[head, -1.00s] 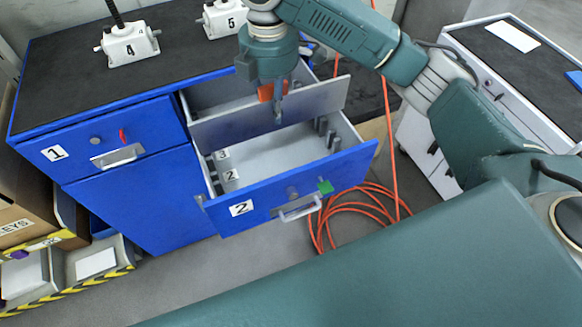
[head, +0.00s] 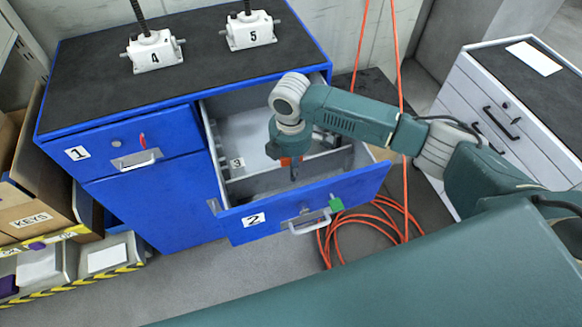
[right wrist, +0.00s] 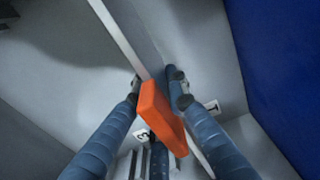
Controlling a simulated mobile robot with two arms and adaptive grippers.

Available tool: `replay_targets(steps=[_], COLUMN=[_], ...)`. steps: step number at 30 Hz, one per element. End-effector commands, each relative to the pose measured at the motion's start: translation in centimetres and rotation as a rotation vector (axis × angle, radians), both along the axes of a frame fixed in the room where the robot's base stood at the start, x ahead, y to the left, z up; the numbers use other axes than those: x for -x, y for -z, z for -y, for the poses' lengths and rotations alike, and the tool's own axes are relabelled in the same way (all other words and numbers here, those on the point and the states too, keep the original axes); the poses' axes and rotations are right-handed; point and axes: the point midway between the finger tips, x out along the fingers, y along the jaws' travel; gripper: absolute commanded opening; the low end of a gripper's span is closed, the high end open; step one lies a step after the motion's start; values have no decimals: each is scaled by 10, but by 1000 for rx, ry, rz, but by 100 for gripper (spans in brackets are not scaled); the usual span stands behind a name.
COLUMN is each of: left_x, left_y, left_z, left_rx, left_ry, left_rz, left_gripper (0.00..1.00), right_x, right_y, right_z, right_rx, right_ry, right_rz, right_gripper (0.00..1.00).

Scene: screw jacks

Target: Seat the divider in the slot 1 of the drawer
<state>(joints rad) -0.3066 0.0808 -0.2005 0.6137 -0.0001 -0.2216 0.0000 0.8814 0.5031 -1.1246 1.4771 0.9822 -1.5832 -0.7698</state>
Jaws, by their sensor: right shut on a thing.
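The open drawer marked 2 (head: 270,222) has slot ribs on its inner side walls. The grey divider (head: 262,182) spans the drawer from side to side, mostly below the rim, near the front panel. My right gripper (head: 292,166) is above it, shut on its orange grip, which also shows in the right wrist view (right wrist: 160,112). In that view the divider's pale top edge (right wrist: 118,30) runs past the fingers, close to the label 1 (right wrist: 212,105); the label 3 (right wrist: 143,135) is on the other side. Whether its ends sit in slot 1 is hidden. My left gripper is not in view.
The blue cabinet's dark top (head: 190,60) carries screw jacks 4 (head: 153,52) and 5 (head: 250,32). Drawer 1 (head: 130,140) is shut. An orange hose (head: 375,222) lies on the floor beside the open drawer. A white drawer cart (head: 480,130) stands at the right.

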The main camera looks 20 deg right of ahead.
Motion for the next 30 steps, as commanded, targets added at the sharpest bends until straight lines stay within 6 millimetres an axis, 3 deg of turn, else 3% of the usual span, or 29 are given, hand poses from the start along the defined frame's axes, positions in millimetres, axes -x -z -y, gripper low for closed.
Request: replay_targets(steps=[11, 12, 15, 24, 30], left_x=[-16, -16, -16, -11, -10], left_y=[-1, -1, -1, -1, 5], left_z=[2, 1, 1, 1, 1], left_rx=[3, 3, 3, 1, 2], left_ry=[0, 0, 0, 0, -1], left_rz=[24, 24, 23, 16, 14], left_gripper=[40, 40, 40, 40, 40], right_x=[0, 0, 0, 0, -2], right_y=[4, 5, 5, 2, -22], right_z=[-1, 0, 0, 0, -1], right_rx=[-1, 0, 0, 0, -3], right_ry=[0, 0, 0, 0, -1], right_rz=[1, 1, 1, 1, 5], right_gripper=[0, 17, 32, 32, 32])
